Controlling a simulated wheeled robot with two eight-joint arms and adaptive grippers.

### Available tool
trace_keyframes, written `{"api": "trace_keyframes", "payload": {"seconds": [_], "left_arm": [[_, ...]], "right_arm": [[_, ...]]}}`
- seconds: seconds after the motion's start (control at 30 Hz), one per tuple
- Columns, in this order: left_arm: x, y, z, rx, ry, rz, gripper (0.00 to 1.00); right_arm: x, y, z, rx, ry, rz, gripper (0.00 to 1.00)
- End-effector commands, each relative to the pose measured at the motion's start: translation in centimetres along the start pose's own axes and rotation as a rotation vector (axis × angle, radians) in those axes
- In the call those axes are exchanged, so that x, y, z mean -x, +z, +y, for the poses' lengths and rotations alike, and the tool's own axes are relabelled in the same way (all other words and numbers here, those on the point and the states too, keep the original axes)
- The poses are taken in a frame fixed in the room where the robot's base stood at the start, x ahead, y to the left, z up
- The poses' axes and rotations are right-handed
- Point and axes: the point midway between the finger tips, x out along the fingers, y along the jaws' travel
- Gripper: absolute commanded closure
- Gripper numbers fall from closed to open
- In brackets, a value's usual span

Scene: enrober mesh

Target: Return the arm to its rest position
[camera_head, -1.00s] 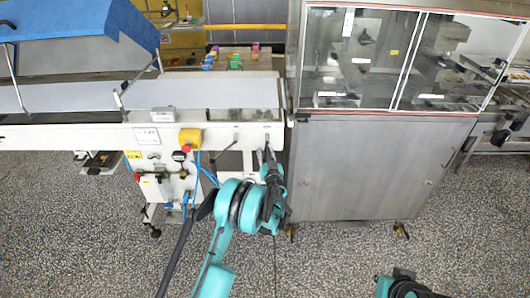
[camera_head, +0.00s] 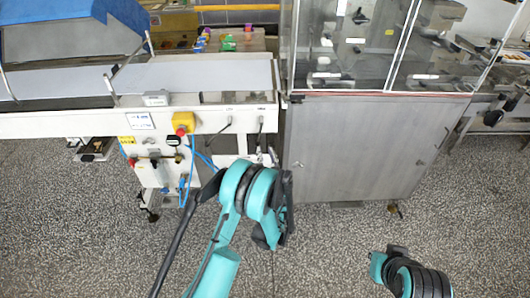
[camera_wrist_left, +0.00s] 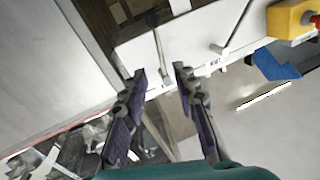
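My left arm's teal and black links (camera_head: 222,240) reach up from the bottom of the head view, in front of the gap between the white conveyor frame and the steel cabinet. My left gripper is mostly hidden behind its own wrist there. In the left wrist view, the left gripper (camera_wrist_left: 159,72) has its two dark fingers spread apart with nothing between them. Its fingertips overlap the white conveyor end in the picture; I cannot tell the distance. My right arm (camera_head: 415,277) shows only as teal and black links at the lower right, and its gripper is not visible.
The white conveyor frame (camera_head: 60,126) with a yellow emergency-stop box (camera_head: 183,122) and blue hoses stands left. The steel cabinet (camera_head: 365,150) with glass panels stands right. Small coloured items (camera_head: 228,42) lie behind. The speckled floor (camera_head: 330,250) in front is clear.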

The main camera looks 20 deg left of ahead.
Motion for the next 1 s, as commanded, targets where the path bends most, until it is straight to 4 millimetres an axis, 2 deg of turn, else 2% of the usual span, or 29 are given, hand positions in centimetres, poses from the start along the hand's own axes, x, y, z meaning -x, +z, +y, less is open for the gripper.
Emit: {"api": "trace_keyframes", "payload": {"seconds": [0.37, 0.47, 0.63, 0.77, 0.87, 1.0], "left_arm": [[-0.2, -0.5, -0.4, -0.001, -0.004, -0.013, 0.71], [-0.3, -1.9, -1.6, -0.008, -0.017, -0.058, 0.71], [0.4, -5.5, -5.4, -0.029, -0.037, -0.203, 0.71], [2.4, -7.7, -8.5, -0.048, -0.030, -0.332, 0.71], [4.8, -8.9, -10.7, -0.062, -0.010, -0.428, 0.71], [9.0, -10.0, -13.4, -0.076, 0.042, -0.558, 0.71]], "right_arm": [[0.0, 0.0, 0.0, 0.000, 0.000, 0.000, 1.00], [0.0, 0.0, 0.0, 0.000, 0.000, 0.000, 1.00], [0.0, 0.0, 0.0, 0.000, 0.000, 0.000, 1.00], [0.0, 0.0, 0.0, 0.000, 0.000, 0.000, 1.00], [0.0, 0.0, 0.0, 0.000, 0.000, 0.000, 1.00], [0.0, 0.0, 0.0, 0.000, 0.000, 0.000, 1.00]]}}
